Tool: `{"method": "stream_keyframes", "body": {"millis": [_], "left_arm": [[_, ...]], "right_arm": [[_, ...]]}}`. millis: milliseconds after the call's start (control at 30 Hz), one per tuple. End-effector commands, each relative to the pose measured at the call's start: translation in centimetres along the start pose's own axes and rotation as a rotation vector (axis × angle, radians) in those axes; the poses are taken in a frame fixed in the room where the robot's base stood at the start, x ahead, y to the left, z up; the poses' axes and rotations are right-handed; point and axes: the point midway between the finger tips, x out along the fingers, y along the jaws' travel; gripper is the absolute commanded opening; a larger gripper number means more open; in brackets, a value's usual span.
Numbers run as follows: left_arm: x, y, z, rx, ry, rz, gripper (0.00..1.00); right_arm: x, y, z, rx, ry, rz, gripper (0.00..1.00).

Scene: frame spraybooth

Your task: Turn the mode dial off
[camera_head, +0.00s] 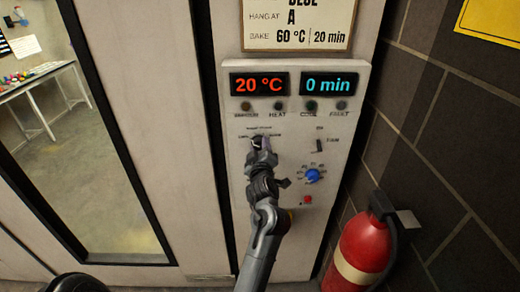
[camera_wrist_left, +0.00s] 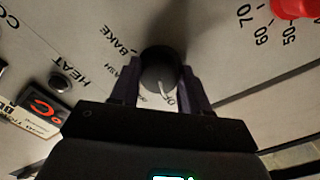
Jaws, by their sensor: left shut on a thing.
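The mode dial (camera_wrist_left: 158,68) is a round dark knob on the pale control panel (camera_head: 237,190). In the left wrist view it sits between the two fingers of my left gripper (camera_wrist_left: 160,88), which is shut on it. The dial's light pointer line points down the picture, at a partly hidden label beginning with "O". The labels BAKE and a partly covered "ASH" are to its left. In the head view my left gripper (camera_head: 261,145) is at the panel below the displays and covers most of the dial. My right gripper is not in view.
The displays read 20 °C (camera_head: 259,85) and 0 min (camera_head: 328,84). A toggle switch (camera_head: 319,146), a blue knob (camera_head: 312,175) and a red button (camera_head: 308,199) are right of my gripper. A red knob (camera_wrist_left: 295,7) shows in the wrist view. A fire extinguisher (camera_head: 358,250) stands lower right.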

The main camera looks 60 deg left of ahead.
Motion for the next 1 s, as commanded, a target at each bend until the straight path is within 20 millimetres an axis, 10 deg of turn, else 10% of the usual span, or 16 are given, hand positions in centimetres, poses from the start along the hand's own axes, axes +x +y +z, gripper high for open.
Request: {"method": "stream_keyframes", "body": {"millis": [33, 67, 200, 1000], "left_arm": [[0.0, -0.1, 0.1, -0.002, -0.002, -0.003, 0.15], [0.0, -0.1, 0.1, -0.002, -0.002, -0.003, 0.49], [0.0, -0.1, 0.1, -0.001, -0.001, -0.002, 0.7], [0.0, 0.2, -0.4, 0.308, 0.0, 0.0, 0.72]], "right_arm": [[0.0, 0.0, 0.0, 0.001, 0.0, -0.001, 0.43], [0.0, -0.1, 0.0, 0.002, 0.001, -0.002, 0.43], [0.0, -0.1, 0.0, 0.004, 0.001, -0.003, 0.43], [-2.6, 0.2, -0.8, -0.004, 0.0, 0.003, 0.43]]}}
